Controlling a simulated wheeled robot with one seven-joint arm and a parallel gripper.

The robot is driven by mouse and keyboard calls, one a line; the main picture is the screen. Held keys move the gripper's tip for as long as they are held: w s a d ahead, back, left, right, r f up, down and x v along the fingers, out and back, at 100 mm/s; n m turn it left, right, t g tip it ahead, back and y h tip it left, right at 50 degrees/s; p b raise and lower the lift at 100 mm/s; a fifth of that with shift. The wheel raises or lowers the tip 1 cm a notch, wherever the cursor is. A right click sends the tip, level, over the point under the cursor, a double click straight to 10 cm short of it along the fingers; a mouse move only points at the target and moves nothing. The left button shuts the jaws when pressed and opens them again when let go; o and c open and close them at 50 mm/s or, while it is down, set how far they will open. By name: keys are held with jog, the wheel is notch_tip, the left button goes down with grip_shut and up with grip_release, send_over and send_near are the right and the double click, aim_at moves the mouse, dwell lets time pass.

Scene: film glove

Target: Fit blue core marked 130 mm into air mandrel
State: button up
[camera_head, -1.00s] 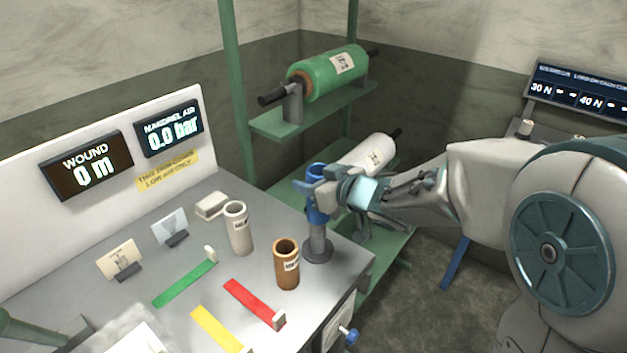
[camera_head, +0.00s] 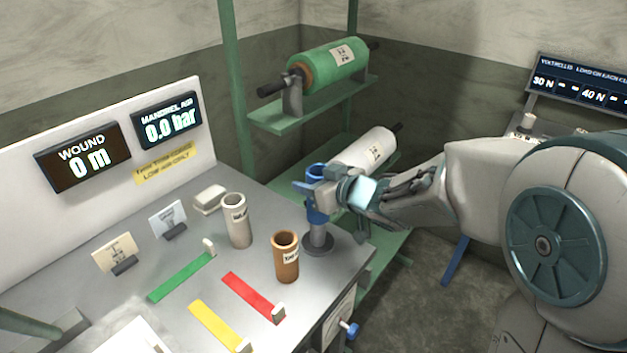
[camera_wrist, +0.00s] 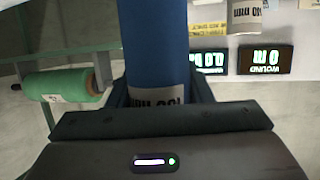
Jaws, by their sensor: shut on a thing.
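The blue core (camera_head: 317,207) is an upright tube held in my gripper (camera_head: 325,195). It sits in line with the grey air mandrel (camera_head: 319,236), a short post on a round flange at the bench's right corner. The core's lower end meets the post's visible upper part; how far the post reaches inside is hidden. In the wrist view the blue core (camera_wrist: 155,50) stands between the jaws, with a white label partly covered by my gripper (camera_wrist: 160,105).
A pale core (camera_head: 238,220) and a brown core (camera_head: 286,258) stand left of the mandrel. Green, red (camera_head: 250,296) and yellow strips lie in front. A shelf behind holds a green roll (camera_head: 328,66) and a white roll (camera_head: 362,160). The display reads 0.0 bar (camera_head: 168,122).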

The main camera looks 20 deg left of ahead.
jog(key=shift+f+b, duration=3.25)
jog(key=shift+f, duration=0.85)
jog(key=o, duration=1)
jog(key=shift+o, duration=0.2)
jog(key=p+v, duration=0.2)
jog(key=v, duration=1.2)
